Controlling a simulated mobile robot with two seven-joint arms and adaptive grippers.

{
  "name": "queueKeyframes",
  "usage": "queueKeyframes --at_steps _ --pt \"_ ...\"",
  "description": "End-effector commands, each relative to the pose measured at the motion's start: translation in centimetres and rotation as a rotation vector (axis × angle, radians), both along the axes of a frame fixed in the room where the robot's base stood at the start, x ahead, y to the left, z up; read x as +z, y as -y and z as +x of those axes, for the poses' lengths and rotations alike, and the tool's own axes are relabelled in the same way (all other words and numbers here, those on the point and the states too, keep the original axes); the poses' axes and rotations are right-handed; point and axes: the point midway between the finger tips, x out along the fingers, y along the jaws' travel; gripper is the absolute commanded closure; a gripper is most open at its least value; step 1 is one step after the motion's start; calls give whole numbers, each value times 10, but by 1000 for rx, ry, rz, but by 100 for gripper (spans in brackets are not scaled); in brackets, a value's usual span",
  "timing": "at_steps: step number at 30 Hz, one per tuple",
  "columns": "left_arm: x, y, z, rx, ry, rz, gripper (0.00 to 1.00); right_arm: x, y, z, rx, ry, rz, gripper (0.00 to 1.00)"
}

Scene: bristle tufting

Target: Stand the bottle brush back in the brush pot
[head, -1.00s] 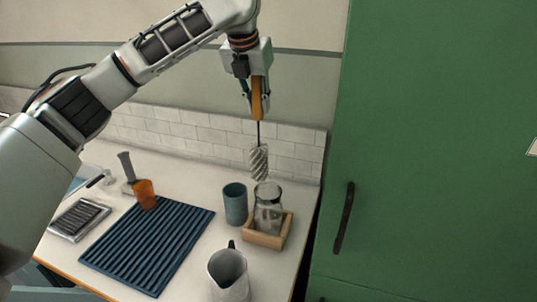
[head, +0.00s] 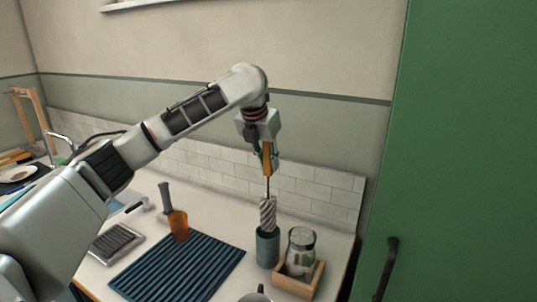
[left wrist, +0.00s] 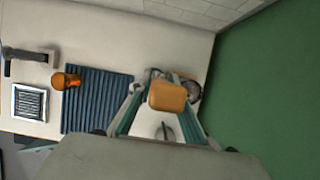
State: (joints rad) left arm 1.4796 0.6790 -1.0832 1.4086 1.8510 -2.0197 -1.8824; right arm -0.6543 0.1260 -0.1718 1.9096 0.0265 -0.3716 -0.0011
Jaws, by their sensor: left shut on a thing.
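My left gripper (head: 268,158) is shut on the orange-brown handle of the bottle brush (head: 268,212), which hangs upright with its pale spiral bristles down. The brush pot (head: 268,250) is a blue-grey cup on the counter, directly below the bristles in the head view. The bristles' lower end meets the pot's rim there; I cannot tell whether it is just inside or still above the mouth. In the left wrist view the handle end (left wrist: 168,96) shows between the fingers and hides most of what lies below. My right gripper is not in view.
A glass jar (head: 300,248) in a wooden tray (head: 295,286) stands close right of the pot. A blue ribbed mat (head: 180,268), an amber bottle (head: 179,225) and a pitcher (left wrist: 164,132) are nearby. The tiled wall is behind; a green cabinet (head: 455,150) is at right.

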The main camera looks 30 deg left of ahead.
Motion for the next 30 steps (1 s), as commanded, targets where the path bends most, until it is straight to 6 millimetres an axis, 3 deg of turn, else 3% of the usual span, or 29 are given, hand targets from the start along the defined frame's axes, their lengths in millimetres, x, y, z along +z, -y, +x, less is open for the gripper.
queueKeyframes --at_steps 30 --pt "-83 0 0 1 -2 0 100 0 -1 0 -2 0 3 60"
